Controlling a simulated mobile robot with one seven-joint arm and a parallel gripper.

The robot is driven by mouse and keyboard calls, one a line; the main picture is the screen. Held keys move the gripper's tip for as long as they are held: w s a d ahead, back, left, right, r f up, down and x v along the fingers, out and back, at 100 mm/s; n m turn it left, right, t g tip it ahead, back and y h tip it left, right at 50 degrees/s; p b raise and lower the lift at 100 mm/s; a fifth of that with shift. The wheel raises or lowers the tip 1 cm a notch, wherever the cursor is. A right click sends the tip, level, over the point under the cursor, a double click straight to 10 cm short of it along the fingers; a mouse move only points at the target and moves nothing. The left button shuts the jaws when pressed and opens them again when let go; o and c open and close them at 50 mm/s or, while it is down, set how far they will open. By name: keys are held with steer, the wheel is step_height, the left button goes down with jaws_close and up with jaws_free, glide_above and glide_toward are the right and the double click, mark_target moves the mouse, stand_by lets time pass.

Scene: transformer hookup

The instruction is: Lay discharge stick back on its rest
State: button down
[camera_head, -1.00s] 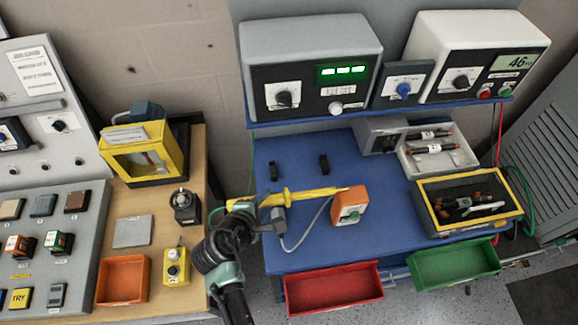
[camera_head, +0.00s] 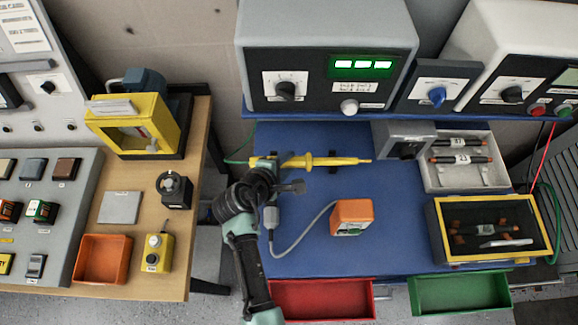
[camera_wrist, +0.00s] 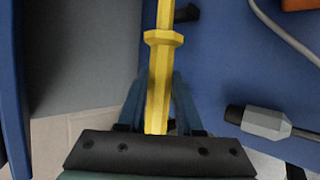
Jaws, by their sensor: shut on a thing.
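The yellow discharge stick (camera_head: 312,161) lies about level across the back left of the blue bench, its thin tip pointing right. My gripper (camera_head: 270,166) is shut on its thick left end. In the wrist view the stick (camera_wrist: 161,70) runs up between my fingers (camera_wrist: 158,108). The rest appears to be two black holders on the bench. One holder (camera_head: 333,168) shows at the middle of the stick, and a black holder (camera_wrist: 187,13) shows just right of the stick in the wrist view. The other is hidden by my gripper. I cannot tell whether the stick touches the holders.
A grey cable plug (camera_head: 271,217) lies below my gripper, its cable running to an orange box (camera_head: 352,217). A grey meter unit (camera_head: 325,60) stands on the shelf above. A grey box (camera_head: 403,140) and a parts tray (camera_head: 465,172) stand right. The bench middle is clear.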

steer(key=shift+f, duration=0.7)
steer(key=shift+b+x, duration=0.8)
steer(key=shift+x, duration=0.15)
steer(key=shift+w+a+f+b, duration=0.25)
steer(key=shift+w+f+b, duration=0.2)
steer(key=shift+b, duration=0.4)
steer(key=w+f+b, duration=0.1)
steer(key=b, duration=0.1)
steer(key=w+f+b, duration=0.1)
steer(key=w+b, duration=0.1)
steer(key=shift+w, duration=0.1)
steer(key=shift+w+f+b, duration=0.1)
steer(key=shift+f+b, duration=0.85)
steer(key=shift+f, duration=0.45)
steer(key=c, duration=0.5)
jaws_free()
steer(key=shift+f, duration=0.1)
